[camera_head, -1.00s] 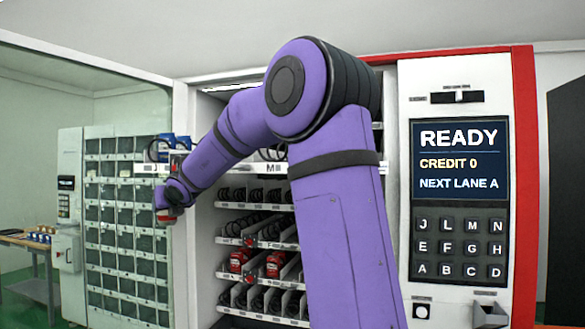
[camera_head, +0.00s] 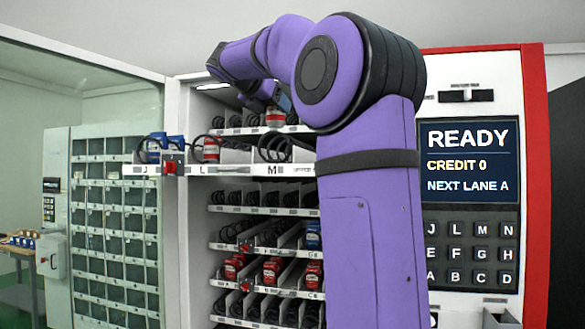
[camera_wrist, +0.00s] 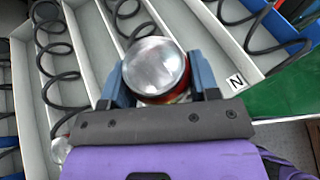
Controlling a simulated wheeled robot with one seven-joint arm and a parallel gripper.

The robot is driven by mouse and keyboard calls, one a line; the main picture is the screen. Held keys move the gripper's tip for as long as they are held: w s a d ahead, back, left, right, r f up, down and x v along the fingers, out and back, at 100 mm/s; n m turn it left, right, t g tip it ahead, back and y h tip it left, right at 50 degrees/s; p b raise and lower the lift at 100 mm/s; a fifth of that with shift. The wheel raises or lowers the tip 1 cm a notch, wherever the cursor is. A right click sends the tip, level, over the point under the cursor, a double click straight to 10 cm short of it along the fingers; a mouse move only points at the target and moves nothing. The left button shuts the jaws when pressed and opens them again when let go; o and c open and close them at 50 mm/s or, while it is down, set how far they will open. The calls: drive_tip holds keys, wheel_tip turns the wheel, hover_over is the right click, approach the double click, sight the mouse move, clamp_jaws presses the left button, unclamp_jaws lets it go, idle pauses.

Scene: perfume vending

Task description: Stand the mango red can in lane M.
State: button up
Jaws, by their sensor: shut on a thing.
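My gripper (camera_head: 277,106) is shut on a can (camera_head: 274,118) with a red and white side, held upright above the pulled-out shelf in the head view. In the wrist view my gripper (camera_wrist: 158,80) has its two blue fingers on either side of the can's silver top (camera_wrist: 155,65). The lane M label (camera_head: 272,170) is on the shelf front, below the can, with a black coil (camera_head: 274,148) behind it. The wrist view looks down on the lanes; the can hides part of the lane under it. The can's printed name cannot be read.
Lane L holds a red and white can (camera_head: 211,149); a blue can (camera_head: 177,143) stands in lane J. A label N (camera_wrist: 236,81) shows on a lane front right of the can. My upper arm covers the shelf's right part. Stocked shelves (camera_head: 262,209) lie below.

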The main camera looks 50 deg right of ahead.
drive_tip(key=shift+s+d+r+m+g, duration=0.1)
drive_tip(key=shift+s+d+m+g, duration=0.1)
drive_tip(key=shift+d+m+g, duration=0.15)
drive_tip(key=shift+f, duration=0.35)
wheel_tip(320, 180, down, 9)
drive_tip(key=shift+f, duration=0.1)
drive_tip(key=o, duration=0.8)
drive_tip(key=shift+a, duration=0.25)
drive_tip(key=v, duration=1.1)
drive_tip(key=shift+a+r, duration=0.2)
drive_tip(key=shift+r, duration=0.1)
